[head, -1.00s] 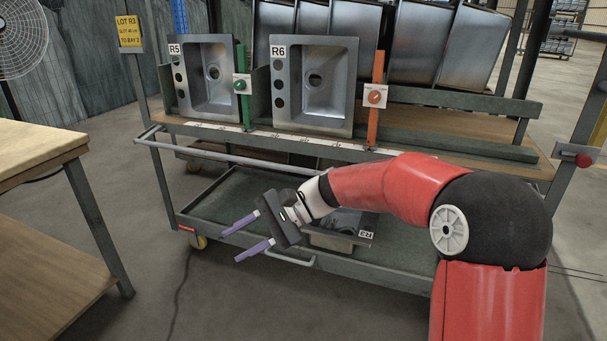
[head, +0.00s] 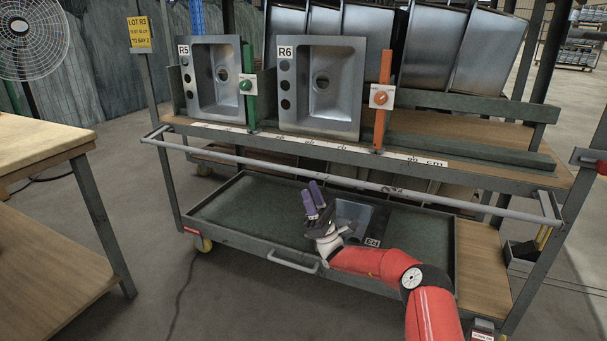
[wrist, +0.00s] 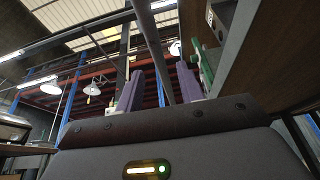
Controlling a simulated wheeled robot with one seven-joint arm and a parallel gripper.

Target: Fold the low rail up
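The low rail (head: 345,178) is a long grey bar across the rack's front, just below the shelf edge. It has short end brackets at the uprights. My gripper (head: 317,190) is below the middle of the rail, with its purple fingers pointing up towards it. In the wrist view the two fingers (wrist: 159,84) are apart with nothing held. A grey bar, which looks like the rail (wrist: 153,45), runs between them in the picture; whether it is within their reach I cannot tell.
Sinks R5 (head: 214,85) and R6 (head: 320,90) stand on the shelf, beside green (head: 249,88) and orange (head: 382,100) posts. A lower tray (head: 235,215) holds another sink (head: 353,212). A wooden table (head: 40,145) stands at left. Floor in front is clear.

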